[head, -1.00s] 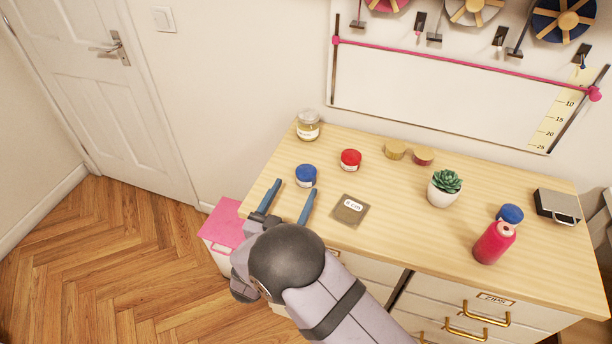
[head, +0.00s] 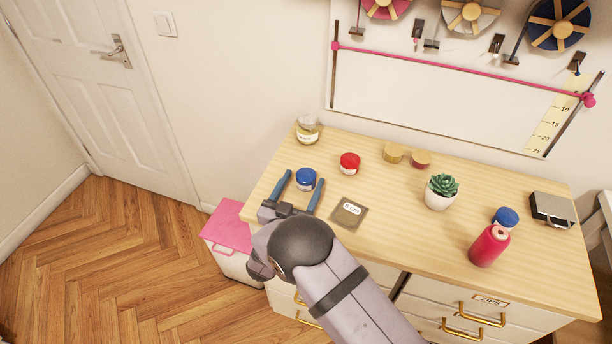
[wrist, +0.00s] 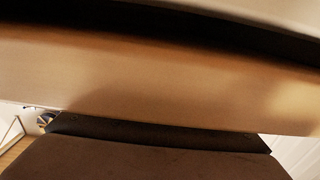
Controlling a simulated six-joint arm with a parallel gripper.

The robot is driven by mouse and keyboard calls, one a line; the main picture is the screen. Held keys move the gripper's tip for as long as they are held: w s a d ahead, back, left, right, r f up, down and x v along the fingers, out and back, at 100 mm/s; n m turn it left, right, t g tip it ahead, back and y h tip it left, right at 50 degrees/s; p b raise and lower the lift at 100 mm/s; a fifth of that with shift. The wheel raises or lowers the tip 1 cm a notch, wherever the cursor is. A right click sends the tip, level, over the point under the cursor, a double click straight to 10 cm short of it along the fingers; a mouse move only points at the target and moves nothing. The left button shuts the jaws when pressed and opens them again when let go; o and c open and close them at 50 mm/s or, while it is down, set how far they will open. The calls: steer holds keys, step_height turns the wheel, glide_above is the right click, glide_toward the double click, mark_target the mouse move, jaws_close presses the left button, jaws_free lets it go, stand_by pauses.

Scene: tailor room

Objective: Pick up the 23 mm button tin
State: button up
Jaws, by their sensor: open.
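Several small tins stand on the wooden dresser top (head: 400,238). A blue-lidded tin (head: 306,176) is at the left. A red-lidded tin (head: 350,161) is behind it to the right, with two gold-sided tins (head: 394,154) (head: 420,160) farther back. Another blue-lidded tin (head: 505,215) is at the right. I cannot read which is 23 mm. My gripper (head: 304,179) is open, and in the head view its fingers appear on either side of the left blue tin. Contact cannot be told.
A card (head: 349,216) lies just right of my gripper. A glass jar (head: 307,131) stands at the back left corner. A pink-lidded bin (head: 226,228) stands on the floor.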

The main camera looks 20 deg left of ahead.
steer(key=shift+w, duration=0.75)
steer(key=c, duration=1.2)
steer(key=shift+r, duration=0.15)
